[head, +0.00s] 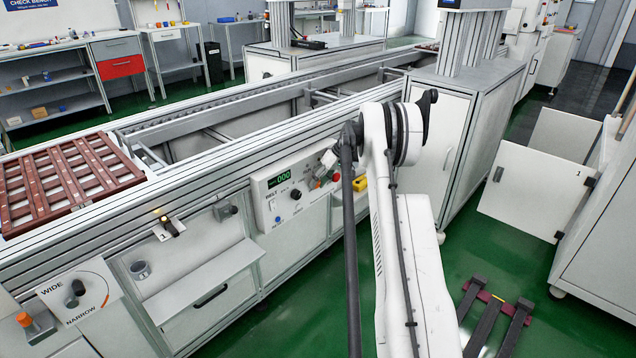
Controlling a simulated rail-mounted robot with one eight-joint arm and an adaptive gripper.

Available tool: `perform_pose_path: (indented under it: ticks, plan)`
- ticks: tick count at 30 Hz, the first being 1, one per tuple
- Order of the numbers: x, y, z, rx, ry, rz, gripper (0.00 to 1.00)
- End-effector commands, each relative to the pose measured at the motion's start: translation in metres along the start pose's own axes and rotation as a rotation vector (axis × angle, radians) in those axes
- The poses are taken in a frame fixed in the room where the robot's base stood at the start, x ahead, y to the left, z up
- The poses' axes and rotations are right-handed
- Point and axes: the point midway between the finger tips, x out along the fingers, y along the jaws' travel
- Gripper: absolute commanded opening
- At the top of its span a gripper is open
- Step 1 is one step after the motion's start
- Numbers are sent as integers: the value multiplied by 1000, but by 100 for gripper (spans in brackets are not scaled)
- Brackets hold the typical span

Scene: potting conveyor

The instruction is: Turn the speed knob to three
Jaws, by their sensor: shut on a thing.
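The belt control panel (290,195) is on the side of the conveyor, with a green display (284,177) reading 000. A black knob (296,194) shows uncovered just left of my gripper. A red button (336,177) is just right of it.
A yellow box (360,183) is right of the panel, close to my arm. A wide/narrow panel (78,296) with a black knob is at lower left. A brown slatted tray (70,180) lies on the conveyor. The green floor at right is partly clear.

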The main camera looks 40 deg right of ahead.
Motion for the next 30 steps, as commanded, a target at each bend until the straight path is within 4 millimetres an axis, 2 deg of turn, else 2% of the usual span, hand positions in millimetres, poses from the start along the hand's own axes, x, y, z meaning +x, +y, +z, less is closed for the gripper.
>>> perform_pose_path:
  ticks: [12, 29, 30]
  plan:
    - [0, 2, 0, 77, 1, -185, 3]
    - [0, 2, 0, 89, 0, -213, 3]
    - [0, 2, 0, 89, 0, -213, 33]
